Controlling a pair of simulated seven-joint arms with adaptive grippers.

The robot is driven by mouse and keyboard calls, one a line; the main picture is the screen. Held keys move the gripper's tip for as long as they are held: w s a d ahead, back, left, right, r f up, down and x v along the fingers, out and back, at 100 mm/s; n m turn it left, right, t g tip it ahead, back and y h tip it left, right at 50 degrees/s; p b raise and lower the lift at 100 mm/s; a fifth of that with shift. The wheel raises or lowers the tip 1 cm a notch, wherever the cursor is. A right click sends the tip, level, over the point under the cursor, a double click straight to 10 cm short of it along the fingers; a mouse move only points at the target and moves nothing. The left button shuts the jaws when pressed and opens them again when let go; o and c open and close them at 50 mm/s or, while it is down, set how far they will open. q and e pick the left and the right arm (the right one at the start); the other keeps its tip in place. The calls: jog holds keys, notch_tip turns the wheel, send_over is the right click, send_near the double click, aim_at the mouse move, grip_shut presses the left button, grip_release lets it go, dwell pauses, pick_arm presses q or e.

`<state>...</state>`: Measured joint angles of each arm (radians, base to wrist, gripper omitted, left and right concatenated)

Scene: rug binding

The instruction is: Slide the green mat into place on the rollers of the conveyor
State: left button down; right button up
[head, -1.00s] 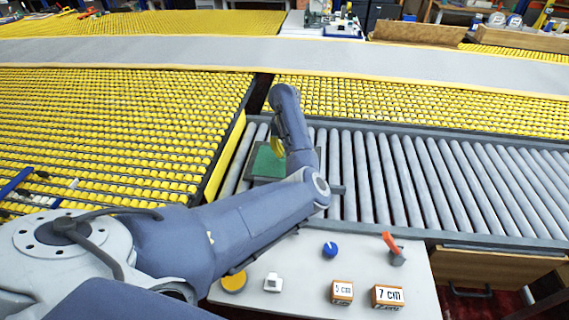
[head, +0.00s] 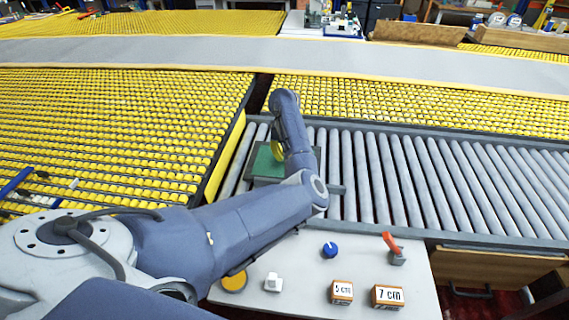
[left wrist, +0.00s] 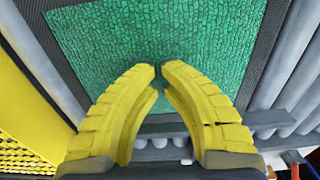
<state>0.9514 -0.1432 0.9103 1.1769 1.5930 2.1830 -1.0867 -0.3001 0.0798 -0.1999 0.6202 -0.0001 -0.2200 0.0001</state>
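The green mat (head: 266,163) lies on the grey rollers (head: 378,180) at the left end of the conveyor, partly hidden by my left arm. In the left wrist view the green mat (left wrist: 160,40) has a dark border and fills the upper middle. My left gripper (left wrist: 159,72) has yellow fingers whose tips are close together with a narrow gap, over the mat's near part. I see nothing between the tips; whether they touch the mat I cannot tell. In the head view only a bit of yellow finger (head: 277,150) shows. My right gripper is not in view.
Yellow roller beds lie left (head: 110,130) and behind (head: 420,105). A white table (head: 310,265) in front holds a blue knob (head: 330,249), a white block (head: 273,282), boxes marked 5 cm (head: 341,291) and 7 cm (head: 387,296), and an orange-handled item (head: 391,245). Rollers to the right are clear.

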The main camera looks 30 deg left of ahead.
pick_arm(q)
jog(key=shift+f, duration=0.85)
dwell(0.3)
jog(key=shift+w+d+r, duration=0.1)
jog(key=shift+w+d, duration=0.2)
jog(key=shift+d, duration=0.3)
jog(key=shift+w+d, duration=0.25)
jog(key=shift+d, duration=0.35)
jog(key=shift+w+d+r, duration=0.1)
jog(key=shift+w+d, duration=0.2)
jog(key=shift+d, duration=0.3)
jog(key=shift+d, duration=0.1)
jog(key=shift+w+d+f, duration=0.1)
jog(key=shift+w+d, duration=0.35)
jog(key=shift+d, duration=0.4)
jog(key=shift+w+d+f, duration=0.1)
jog(key=shift+w+d, duration=0.3)
jog(key=shift+d, duration=0.45)
jog(key=shift+r, duration=0.1)
jog(key=shift+r, duration=3.45)
